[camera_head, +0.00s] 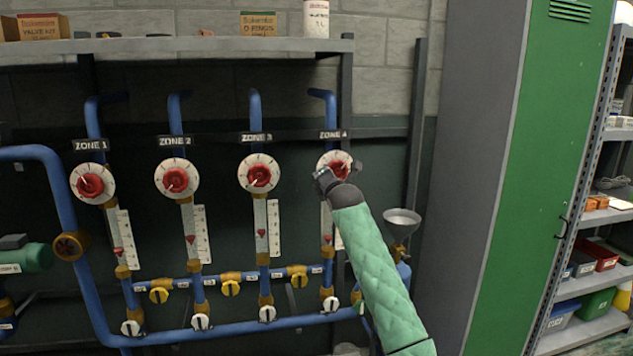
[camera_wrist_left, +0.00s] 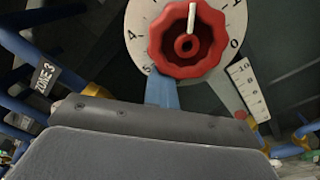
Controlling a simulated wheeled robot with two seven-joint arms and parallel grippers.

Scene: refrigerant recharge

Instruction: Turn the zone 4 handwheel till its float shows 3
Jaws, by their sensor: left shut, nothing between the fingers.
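The zone 4 handwheel (camera_head: 339,166) is red, on a white numbered dial at the right end of the row. It shows large in the left wrist view (camera_wrist_left: 187,45), its white pointer near the top; 1 and 0 lie right, 4 and 5 left. My left gripper (camera_head: 338,177) is shut and empty, in front of the wheel's lower part; contact cannot be told. The zone 4 float (camera_head: 327,239) is red and low in its tube. The wrist view shows the float (camera_wrist_left: 240,114) near the lower end of the scale (camera_wrist_left: 248,87); the exact reading is unclear. My right gripper is not in view.
Zone 1 (camera_head: 91,186), zone 2 (camera_head: 175,180) and zone 3 (camera_head: 260,176) handwheels stand to the left. Blue pipes with yellow valves run below. A shelf (camera_head: 180,45) lies above. A funnel (camera_head: 402,220) and a green cabinet (camera_head: 530,170) are to the right.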

